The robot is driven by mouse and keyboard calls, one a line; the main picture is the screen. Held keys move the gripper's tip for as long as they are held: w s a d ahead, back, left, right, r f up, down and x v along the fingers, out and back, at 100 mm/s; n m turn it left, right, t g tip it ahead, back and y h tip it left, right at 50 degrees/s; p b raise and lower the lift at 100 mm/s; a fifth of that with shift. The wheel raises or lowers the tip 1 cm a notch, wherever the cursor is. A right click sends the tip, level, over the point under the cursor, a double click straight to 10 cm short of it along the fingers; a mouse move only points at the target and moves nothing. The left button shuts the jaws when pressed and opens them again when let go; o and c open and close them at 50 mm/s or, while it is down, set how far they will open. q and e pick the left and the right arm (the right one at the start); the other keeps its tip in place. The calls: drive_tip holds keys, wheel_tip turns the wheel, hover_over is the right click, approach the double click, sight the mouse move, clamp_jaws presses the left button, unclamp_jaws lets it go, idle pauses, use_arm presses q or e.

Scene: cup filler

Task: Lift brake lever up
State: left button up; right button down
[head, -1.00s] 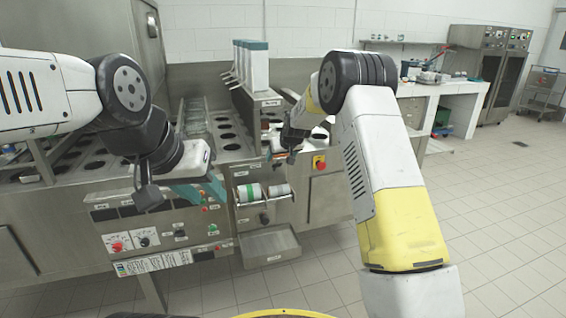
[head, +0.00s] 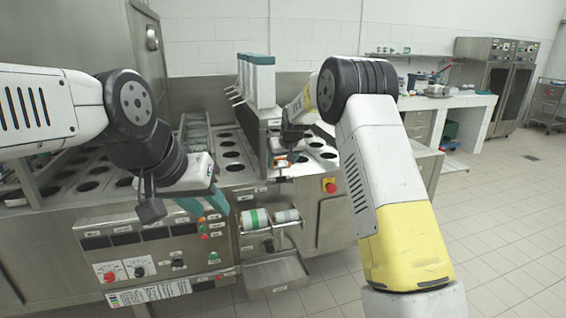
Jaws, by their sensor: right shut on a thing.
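My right gripper (head: 283,158) reaches down at the front edge of the machine's deck, beside the white dispensers. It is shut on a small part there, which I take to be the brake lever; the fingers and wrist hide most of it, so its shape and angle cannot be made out. A small orange-red patch shows at the fingers. My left gripper (head: 203,202), with teal fingers spread apart, is empty in front of the machine's control panel (head: 140,255), left of the label rolls.
The steel cup filler (head: 100,225) fills the left and middle, with round cup holes on its deck. White dispensers (head: 258,82) stand behind my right gripper. Label rolls (head: 270,217) and an open tray (head: 278,272) project in front. A red stop button (head: 330,186) sits close right. Tiled floor is clear at right.

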drive_tip(key=shift+w+a+r, duration=0.2)
drive_tip(key=shift+a+r, duration=0.15)
drive_tip(key=shift+a, duration=0.05)
drive_tip(key=shift+c, duration=2.2)
unclamp_jaws()
drive_tip(key=shift+f, duration=0.15)
drive_tip(key=shift+d+f, duration=0.15)
drive_tip(key=shift+d, duration=0.05)
drive_tip(key=shift+s, duration=0.1)
drive_tip(key=v, duration=0.7)
drive_tip(key=shift+s+r, duration=0.2)
drive_tip(key=shift+r, duration=0.1)
drive_tip(key=shift+d, duration=0.1)
